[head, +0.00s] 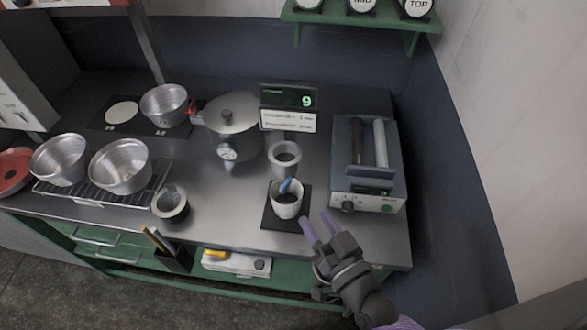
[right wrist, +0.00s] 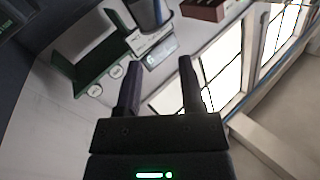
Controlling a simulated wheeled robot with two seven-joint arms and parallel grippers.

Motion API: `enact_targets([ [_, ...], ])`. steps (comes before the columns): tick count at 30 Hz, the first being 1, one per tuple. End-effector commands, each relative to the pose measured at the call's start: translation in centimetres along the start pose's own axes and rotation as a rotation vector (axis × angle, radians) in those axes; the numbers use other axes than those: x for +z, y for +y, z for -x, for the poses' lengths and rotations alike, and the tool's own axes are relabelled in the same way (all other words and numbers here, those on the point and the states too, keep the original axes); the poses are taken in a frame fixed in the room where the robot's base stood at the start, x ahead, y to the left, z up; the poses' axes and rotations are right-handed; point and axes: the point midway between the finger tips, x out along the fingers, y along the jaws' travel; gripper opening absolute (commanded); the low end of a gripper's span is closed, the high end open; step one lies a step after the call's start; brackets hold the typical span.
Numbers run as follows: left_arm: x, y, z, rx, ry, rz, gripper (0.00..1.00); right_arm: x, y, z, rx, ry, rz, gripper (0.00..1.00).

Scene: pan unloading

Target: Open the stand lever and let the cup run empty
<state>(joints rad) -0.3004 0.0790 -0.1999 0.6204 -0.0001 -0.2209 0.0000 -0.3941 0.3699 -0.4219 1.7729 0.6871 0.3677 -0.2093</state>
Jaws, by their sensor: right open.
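A white cup (head: 286,209) with dark contents stands on a black square mat (head: 270,218) near the front of the counter. A small blue piece (head: 287,185) shows at the cup's rim; I cannot tell whether it is the stand lever. A grey metal ring-like vessel (head: 285,152) stands just behind the cup. My right gripper (head: 317,222) is open and empty, just to the right of the cup and apart from it. In the right wrist view its open fingers (right wrist: 159,82) have nothing between them. My left gripper is not in view.
A box-shaped appliance with two rollers (head: 370,185) stands to the right. Metal bowls (head: 120,170) sit on a rack at the left. A small grey cup (head: 170,203) stands at the front.

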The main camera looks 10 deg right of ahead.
Motion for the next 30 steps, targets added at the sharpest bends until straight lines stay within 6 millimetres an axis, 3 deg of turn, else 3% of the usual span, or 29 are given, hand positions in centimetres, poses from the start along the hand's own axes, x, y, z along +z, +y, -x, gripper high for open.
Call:
enact_targets([
  [9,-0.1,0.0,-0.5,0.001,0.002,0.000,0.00,0.3,0.1,-7.2,0.000,0.001,0.001,0.50],
  [12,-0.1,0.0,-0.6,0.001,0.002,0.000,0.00,0.4,0.1,-8.6,0.000,-0.001,0.002,0.50],
  [23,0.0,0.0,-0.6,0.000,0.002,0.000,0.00,0.4,0.1,-9.4,0.000,-0.005,0.001,0.50],
  [30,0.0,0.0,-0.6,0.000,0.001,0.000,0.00,0.4,0.1,-9.3,0.001,-0.004,0.002,0.01],
])
